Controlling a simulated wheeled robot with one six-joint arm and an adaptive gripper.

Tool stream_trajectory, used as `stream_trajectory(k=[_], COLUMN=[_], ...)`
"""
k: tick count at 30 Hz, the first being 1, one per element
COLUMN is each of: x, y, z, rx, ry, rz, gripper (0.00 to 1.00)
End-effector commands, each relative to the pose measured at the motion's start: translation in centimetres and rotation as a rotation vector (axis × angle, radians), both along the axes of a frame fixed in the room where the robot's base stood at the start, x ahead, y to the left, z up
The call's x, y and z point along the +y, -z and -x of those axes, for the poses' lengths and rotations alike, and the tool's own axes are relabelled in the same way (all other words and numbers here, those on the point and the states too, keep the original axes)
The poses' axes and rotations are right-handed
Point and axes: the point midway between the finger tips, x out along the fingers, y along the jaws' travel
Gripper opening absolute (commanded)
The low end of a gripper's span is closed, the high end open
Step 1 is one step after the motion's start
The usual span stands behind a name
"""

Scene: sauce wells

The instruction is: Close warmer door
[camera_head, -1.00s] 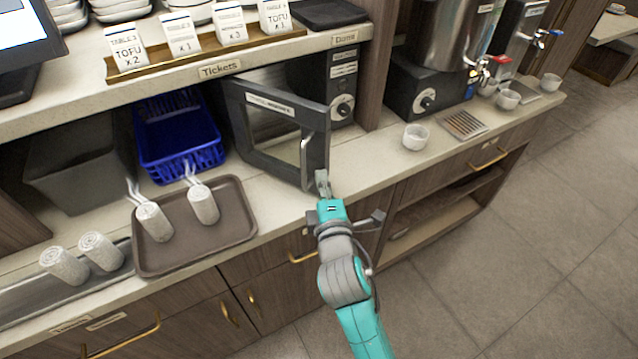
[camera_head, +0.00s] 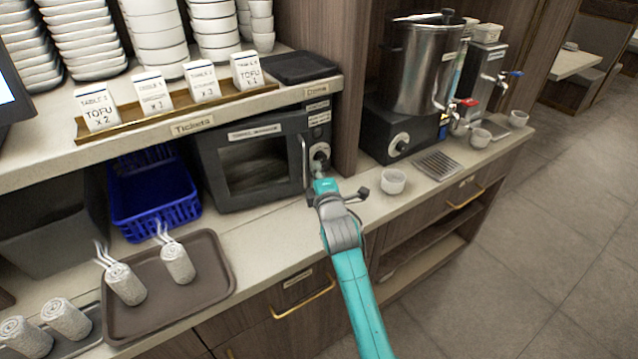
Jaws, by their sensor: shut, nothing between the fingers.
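The warmer (camera_head: 319,112) is a dark box on the counter under the shelf. Its door (camera_head: 216,163), with a dark window and a vertical handle on its right side, lies against the front of the box and looks closed; a thin gap cannot be ruled out. My gripper (camera_head: 318,171) is at the right edge of the door, just below the control knob and close to the handle's lower end. It is shut and empty. My wrist partly hides the fingertips, and I cannot tell whether they touch the door.
A blue basket (camera_head: 152,195) and a brown tray (camera_head: 222,290) with rolled towels stand to the left. A white cup (camera_head: 393,181) and a metal urn (camera_head: 415,75) are to the right. The shelf edge (camera_head: 120,148) overhangs the warmer. The counter strip before the door is clear.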

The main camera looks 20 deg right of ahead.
Motion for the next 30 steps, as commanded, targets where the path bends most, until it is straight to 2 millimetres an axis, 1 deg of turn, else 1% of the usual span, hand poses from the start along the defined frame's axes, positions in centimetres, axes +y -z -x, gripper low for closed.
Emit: stream_trajectory(k=[1,3,9,15,30], x=[0.0,0.0,0.0,0.1,0.2], y=[0.0,0.0,0.0,0.0,0.1], z=[-0.7,-1.3,-2.4,-2.7,-2.6], rx=[0.000,0.000,0.001,0.000,0.001], ry=[0.000,0.000,0.001,0.000,0.000], rz=[0.000,0.000,0.000,0.000,0.000], gripper=[0.00,0.00,0.00,0.00,0.00])
